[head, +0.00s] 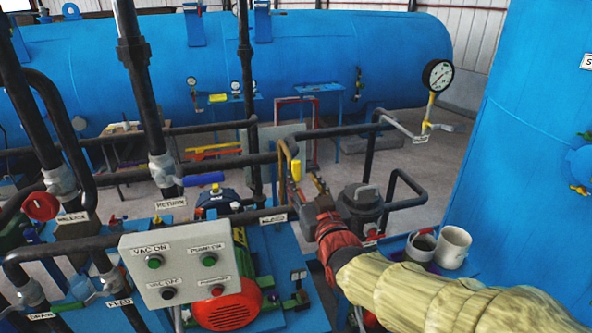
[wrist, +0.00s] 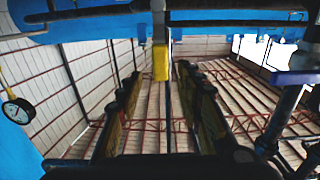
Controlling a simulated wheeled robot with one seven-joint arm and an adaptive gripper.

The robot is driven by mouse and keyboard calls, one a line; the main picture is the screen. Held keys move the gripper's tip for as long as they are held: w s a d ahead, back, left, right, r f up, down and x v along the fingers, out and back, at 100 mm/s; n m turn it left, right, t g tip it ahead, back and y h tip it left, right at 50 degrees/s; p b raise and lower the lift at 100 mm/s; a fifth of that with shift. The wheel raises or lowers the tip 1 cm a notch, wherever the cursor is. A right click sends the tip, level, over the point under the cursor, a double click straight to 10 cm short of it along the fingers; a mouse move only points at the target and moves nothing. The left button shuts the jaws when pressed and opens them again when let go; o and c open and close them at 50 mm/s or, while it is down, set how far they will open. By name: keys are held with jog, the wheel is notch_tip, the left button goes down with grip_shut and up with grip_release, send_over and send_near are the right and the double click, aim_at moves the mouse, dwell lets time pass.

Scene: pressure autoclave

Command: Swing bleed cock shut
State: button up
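The bleed cock's lever appears to be the upright yellow grip (head: 296,170), beside a thin ochre pipe behind the label that seems to read BLEED (head: 273,218). My gripper (head: 312,188) is just right of the yellow grip in the head view. In the wrist view, my gripper (wrist: 160,95) has its two dark fingers spread apart. The yellow grip (wrist: 160,62) shows in line with the gap, near the fingertips. I see no finger touching it. The cock's body is not clear in either view.
A grey control box (head: 178,265) and a red motor (head: 228,305) stand at the front. Black pipes (head: 230,160) cross near the grip. A dark capped housing (head: 362,205) and a white mug (head: 453,247) are to the right. A blue tank (head: 270,60) lies behind.

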aim_at(297, 171)
jog(key=x, duration=0.6)
jog(key=shift+w+a+f, duration=0.1)
jog(key=shift+w, duration=0.15)
jog(key=shift+c, duration=0.3)
grip_shut()
dwell(0.5)
